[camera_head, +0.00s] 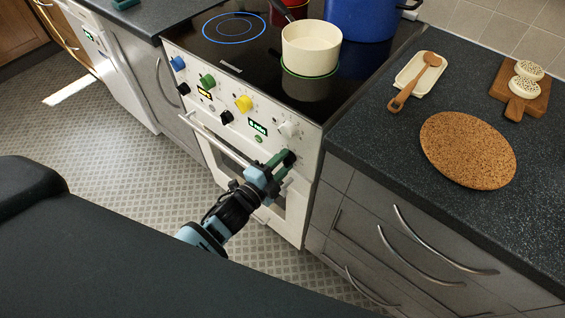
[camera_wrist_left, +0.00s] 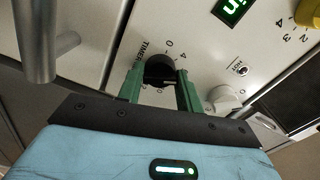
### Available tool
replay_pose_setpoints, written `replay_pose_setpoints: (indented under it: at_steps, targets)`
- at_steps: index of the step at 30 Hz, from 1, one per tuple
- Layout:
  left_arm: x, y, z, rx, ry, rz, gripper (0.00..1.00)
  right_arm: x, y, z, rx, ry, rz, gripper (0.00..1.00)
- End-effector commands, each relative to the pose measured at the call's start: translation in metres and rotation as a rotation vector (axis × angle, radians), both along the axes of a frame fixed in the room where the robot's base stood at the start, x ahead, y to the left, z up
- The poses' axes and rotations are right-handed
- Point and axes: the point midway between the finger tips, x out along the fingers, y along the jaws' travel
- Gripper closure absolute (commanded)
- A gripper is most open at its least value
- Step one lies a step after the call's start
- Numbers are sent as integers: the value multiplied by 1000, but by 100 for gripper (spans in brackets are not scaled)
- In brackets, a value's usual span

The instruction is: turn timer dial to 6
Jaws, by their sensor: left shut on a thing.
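The timer dial (camera_head: 290,157) is a small black knob at the right end of the white stove's front panel. In the left wrist view the dial (camera_wrist_left: 160,68) sits between the green fingers, by the printed word TIMER and the marks 0 and 4; other marks are partly hidden. My left gripper (camera_head: 279,167) is shut on the dial; its fingers (camera_wrist_left: 161,85) lie on either side of it. The dial's exact setting is hidden. A green-lit display (camera_head: 257,128) is on the panel; only "in" shows in the wrist view. My right gripper is not in view.
A white knob (camera_head: 288,129) is close to the dial, and a yellow knob (camera_head: 243,103) is further left. The oven handle (camera_head: 215,138) runs below the panel. A cream pot (camera_head: 311,47) stands on the hob. A cork mat (camera_head: 467,150) lies on the right counter.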

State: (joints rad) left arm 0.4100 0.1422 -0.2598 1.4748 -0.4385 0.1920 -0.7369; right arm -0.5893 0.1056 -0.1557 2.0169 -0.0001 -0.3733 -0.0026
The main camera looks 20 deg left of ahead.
Motion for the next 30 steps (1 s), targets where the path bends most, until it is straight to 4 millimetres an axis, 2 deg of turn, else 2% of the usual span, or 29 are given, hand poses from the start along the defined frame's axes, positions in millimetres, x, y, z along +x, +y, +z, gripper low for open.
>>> replay_pose_setpoints:
  at_steps: [9, 23, 24, 28, 30]
  targets:
    - [0, 0, -1, 83, -29, 1, 87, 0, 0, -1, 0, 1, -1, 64]
    - [0, 0, -1, 94, -32, 0, 87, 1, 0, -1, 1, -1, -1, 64]
    - [0, 0, -1, 94, -32, 0, 61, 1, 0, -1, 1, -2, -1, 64]
    - [0, 0, -1, 93, -33, 0, 44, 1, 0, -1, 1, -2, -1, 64]
    - [0, 0, -1, 92, -33, 0, 43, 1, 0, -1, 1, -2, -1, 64]
